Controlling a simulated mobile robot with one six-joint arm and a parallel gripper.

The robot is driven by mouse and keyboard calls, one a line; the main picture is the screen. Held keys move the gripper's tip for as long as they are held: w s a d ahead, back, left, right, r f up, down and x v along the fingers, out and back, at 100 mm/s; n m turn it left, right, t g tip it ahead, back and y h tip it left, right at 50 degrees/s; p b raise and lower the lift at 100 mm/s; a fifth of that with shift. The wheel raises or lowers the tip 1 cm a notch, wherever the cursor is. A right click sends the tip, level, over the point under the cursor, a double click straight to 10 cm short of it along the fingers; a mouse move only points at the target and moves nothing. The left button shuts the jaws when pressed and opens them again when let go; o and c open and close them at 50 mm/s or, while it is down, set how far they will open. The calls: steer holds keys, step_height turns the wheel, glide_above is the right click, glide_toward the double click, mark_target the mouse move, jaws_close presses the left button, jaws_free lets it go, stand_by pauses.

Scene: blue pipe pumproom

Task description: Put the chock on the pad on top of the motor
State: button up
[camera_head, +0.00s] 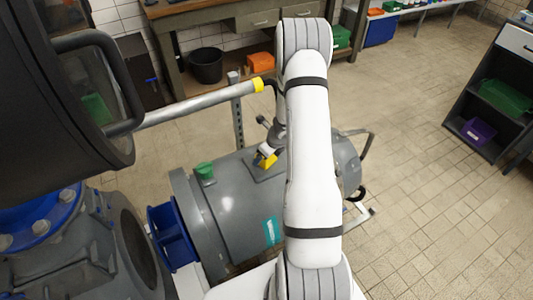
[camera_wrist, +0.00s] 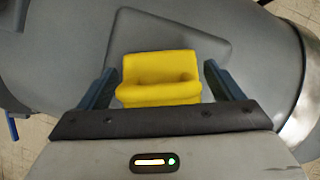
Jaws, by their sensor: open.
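The yellow chock (camera_wrist: 160,75) shows in the wrist view between the two fingers of my gripper (camera_wrist: 161,80). The fingers are open, with a gap on each side of the chock. Behind and around it is the grey pad (camera_wrist: 190,22), a rounded rectangle on top of the motor (camera_wrist: 60,65). The chock appears to sit on the pad; its underside is hidden. In the head view the chock (camera_head: 266,160) is a small yellow shape at the pad on the grey motor (camera_head: 235,205), with my gripper (camera_head: 267,152) just over it, partly hidden by my arm.
A green cap (camera_head: 204,171) stands on the motor, left of the pad. A grey rail with a yellow end (camera_head: 200,103) crosses behind. A large dark machine (camera_head: 60,90) with a handle fills the left. Tiled floor (camera_head: 440,210) is clear at the right.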

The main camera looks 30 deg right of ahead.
steer(key=p+v, duration=0.3)
steer(key=v, duration=0.9)
steer(key=s+a+r+n+y, duration=0.1)
steer(key=s+a+r+n, duration=0.2)
steer(key=a+r+n, duration=0.5)
steer(key=s+a+r+n, duration=0.2)
steer(key=a+r+n, duration=0.35)
steer(key=r, duration=0.35)
steer(key=s+a+r+n+h, duration=0.1)
steer(key=s+a+r+n, duration=0.1)
steer(key=s+r+n, duration=0.3)
steer(key=s+a+r+n+g+h, duration=0.1)
steer(key=s+r+n, duration=0.4)
steer(key=s+n, duration=0.7)
steer(key=shift+s+a+h, duration=0.4)
steer(key=shift+a, duration=0.3)
